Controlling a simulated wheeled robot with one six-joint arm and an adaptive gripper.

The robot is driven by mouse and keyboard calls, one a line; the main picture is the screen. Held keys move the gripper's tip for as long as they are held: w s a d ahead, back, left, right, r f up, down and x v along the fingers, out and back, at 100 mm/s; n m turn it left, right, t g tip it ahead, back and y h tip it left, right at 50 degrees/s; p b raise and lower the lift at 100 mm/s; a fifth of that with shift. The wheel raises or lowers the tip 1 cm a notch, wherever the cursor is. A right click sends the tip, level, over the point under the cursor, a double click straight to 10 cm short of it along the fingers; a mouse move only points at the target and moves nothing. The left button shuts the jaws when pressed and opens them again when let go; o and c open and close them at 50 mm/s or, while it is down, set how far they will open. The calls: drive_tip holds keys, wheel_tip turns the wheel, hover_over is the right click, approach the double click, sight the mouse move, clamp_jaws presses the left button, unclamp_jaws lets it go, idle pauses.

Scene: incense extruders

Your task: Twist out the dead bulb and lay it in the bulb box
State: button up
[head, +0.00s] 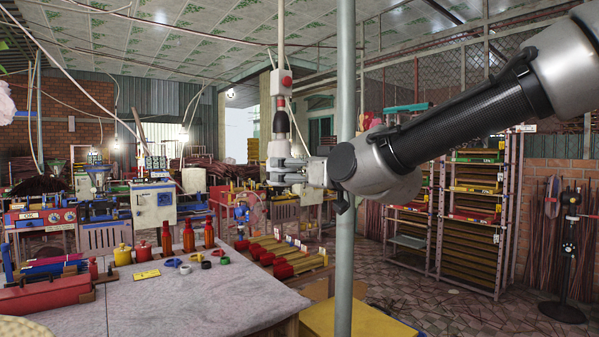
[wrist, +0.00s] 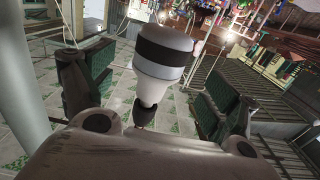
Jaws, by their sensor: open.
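The bulb (wrist: 163,65) is white with a dark band near its rounded end and hangs from a black socket (head: 280,121) on a white pole from the ceiling. In the head view its white body (head: 280,148) shows just under the socket. My gripper (head: 284,170) is up at the bulb. In the wrist view my gripper (wrist: 152,92) is open, one finger on each side of the bulb, with visible gaps between. I cannot pick out the bulb box with certainty.
A white box with a red button (head: 281,84) sits on the pole above the socket. A grey post (head: 345,200) stands right beside my arm. Below, a grey table (head: 190,305) holds bottles, rings and tins. A yellow surface (head: 355,318) lies at the bottom; shelves (head: 470,215) stand right.

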drive_tip(key=x, duration=0.6)
drive_tip(key=shift+w+a, duration=0.2)
drive_tip(key=shift+w, duration=0.15)
drive_tip(key=c, duration=1.2)
drive_tip(key=o, duration=0.4)
drive_tip(key=shift+c, duration=1.2)
drive_tip(key=shift+m+t+h, duration=0.9)
drive_tip(key=shift+m+h, duration=0.4)
drive_tip(key=shift+h, duration=0.5)
drive_tip(key=shift+m+h, duration=0.3)
drive_tip(key=shift+h, duration=0.1)
